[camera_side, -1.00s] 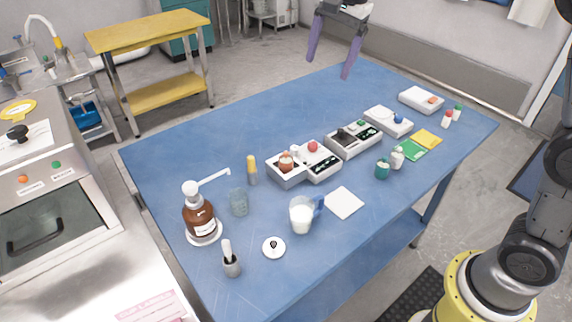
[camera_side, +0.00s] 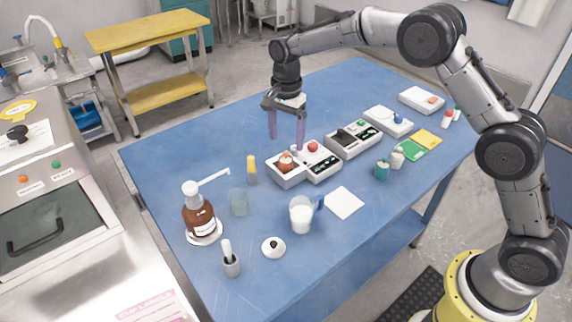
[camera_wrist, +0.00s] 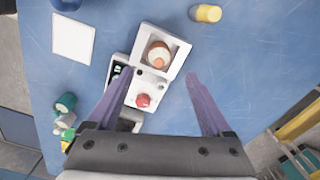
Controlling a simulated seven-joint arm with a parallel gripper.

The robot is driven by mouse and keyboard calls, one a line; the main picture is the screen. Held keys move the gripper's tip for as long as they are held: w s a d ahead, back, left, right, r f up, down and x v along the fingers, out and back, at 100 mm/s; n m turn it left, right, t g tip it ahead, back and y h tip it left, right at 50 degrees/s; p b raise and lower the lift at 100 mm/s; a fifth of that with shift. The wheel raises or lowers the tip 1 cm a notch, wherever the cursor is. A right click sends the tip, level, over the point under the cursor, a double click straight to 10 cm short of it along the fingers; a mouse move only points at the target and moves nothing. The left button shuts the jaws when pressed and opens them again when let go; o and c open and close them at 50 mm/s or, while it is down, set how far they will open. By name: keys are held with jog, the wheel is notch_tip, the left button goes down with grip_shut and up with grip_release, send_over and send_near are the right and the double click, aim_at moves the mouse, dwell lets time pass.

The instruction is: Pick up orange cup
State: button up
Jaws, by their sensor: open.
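The small orange-brown cup (camera_side: 286,164) sits in the left section of a white grinder unit (camera_side: 283,181) on the blue table. In the wrist view the cup (camera_wrist: 152,53) shows from above, in a square white holder, with a paler top. My gripper (camera_side: 286,143) is open and empty, pointing down above and slightly behind the cup. In the wrist view the cup lies just beyond the gap between my purple fingertips (camera_wrist: 160,74), and neither finger appears to touch it.
A red knob (camera_side: 312,147) stands on the unit beside the cup. A yellow-topped bottle (camera_side: 251,170), a clear glass (camera_side: 238,202) and a white-filled mug (camera_side: 301,215) stand nearby. More white units (camera_side: 388,122) extend to the right. The table's back left is clear.

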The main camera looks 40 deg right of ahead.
aim_at(286, 152)
jog(key=shift+s+a+f, duration=0.1)
jog(key=shift+f, duration=1.5)
jog(key=shift+s+a+f, duration=0.1)
jog(key=shift+f, duration=1.45)
grip_shut()
